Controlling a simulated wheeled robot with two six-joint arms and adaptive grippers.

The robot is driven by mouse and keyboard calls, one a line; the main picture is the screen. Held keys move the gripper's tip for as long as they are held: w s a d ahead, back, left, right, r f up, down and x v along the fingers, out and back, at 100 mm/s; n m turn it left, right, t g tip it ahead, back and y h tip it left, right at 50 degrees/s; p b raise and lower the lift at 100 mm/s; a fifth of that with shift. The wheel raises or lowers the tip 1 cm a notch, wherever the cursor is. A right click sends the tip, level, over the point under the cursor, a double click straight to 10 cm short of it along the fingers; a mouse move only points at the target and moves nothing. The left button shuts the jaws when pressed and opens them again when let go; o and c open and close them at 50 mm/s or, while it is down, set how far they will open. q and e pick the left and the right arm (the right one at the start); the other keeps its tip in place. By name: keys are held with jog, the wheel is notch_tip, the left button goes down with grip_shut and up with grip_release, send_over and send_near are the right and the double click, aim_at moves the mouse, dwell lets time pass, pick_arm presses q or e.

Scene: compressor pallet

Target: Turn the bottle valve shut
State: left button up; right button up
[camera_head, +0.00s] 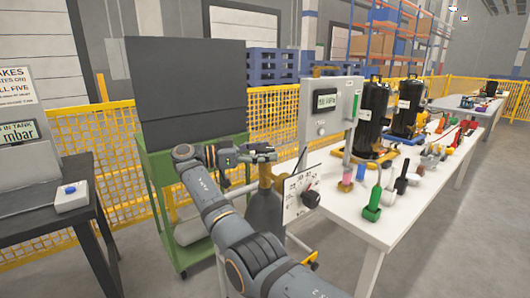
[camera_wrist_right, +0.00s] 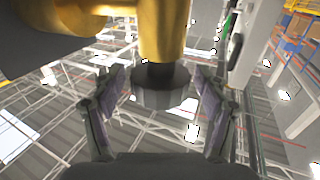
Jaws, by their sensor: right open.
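The grey gas bottle (camera_head: 264,212) stands between the green cart and the white table, with a brass valve (camera_head: 266,176) on top. My right gripper (camera_head: 264,153) is at the top of the valve in the head view. In the right wrist view the brass valve body (camera_wrist_right: 160,28) comes in from the edge, and a dark round knob (camera_wrist_right: 160,88) sits on its stem. The open fingers of my right gripper (camera_wrist_right: 158,80) stand on either side of this knob, with visible gaps. My left gripper is not in view.
A gauge panel (camera_head: 296,193) stands close beside the bottle. A grey box with a display (camera_head: 327,110) rises behind it. The green cart (camera_head: 165,180) is to the left, and the white table (camera_head: 345,205) with bottles and tools is to the right.

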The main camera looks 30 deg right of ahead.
aim_at(265, 148)
jog(key=shift+r, duration=0.1)
notch_tip(265, 148, up, 10)
jog(key=shift+f, duration=0.1)
dwell(0.3)
